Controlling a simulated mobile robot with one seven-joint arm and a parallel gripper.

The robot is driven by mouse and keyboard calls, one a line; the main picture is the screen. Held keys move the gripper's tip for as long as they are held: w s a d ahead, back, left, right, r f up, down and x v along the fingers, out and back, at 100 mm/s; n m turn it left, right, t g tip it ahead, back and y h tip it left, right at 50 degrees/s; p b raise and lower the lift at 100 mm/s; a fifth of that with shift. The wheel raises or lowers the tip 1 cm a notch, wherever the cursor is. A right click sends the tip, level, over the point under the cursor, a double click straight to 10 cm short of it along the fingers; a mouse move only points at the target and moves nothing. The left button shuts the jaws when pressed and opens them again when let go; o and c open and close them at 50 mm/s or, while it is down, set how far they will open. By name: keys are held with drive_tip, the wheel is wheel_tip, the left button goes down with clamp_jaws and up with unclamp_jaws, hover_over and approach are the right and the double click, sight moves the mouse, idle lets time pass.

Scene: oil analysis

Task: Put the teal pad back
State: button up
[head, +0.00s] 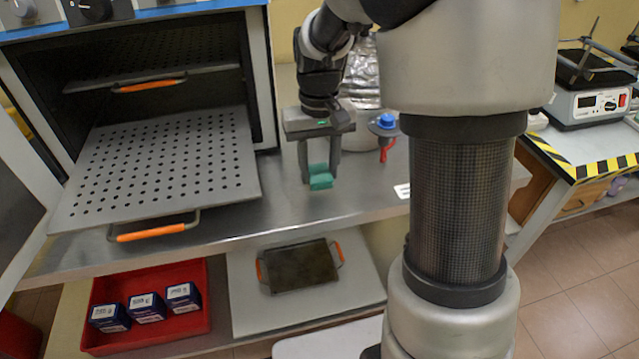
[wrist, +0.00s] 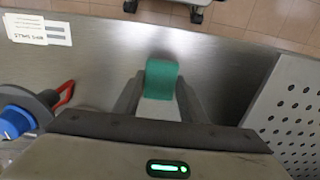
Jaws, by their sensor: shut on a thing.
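The teal pad (head: 320,177) is a small green block held between the fingers of my gripper (head: 319,172). The pad (wrist: 161,80) also shows in the wrist view, at the fingertips of my gripper (wrist: 161,98). My gripper is shut on it, pointing down over the steel bench top (head: 290,220). The wrist view shows bare steel around the pad. I cannot tell whether the pad touches the steel or is a little above it.
An open oven holds a pulled-out perforated shelf (head: 165,165) with an orange handle (head: 150,232), left of my gripper. A blue-topped item with a red lever (head: 386,128) stands to the right. A label card (wrist: 38,30) lies on the bench. Below are a red tray (head: 150,335) with blue boxes and a dark plate (head: 301,266).

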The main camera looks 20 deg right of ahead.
sight(319, 172)
drive_tip(key=shift+f+b, duration=0.35)
drive_tip(key=shift+f, duration=1.5)
drive_tip(key=shift+f, duration=0.2)
drive_tip(key=o, duration=1)
drive_tip(key=shift+r, duration=0.1)
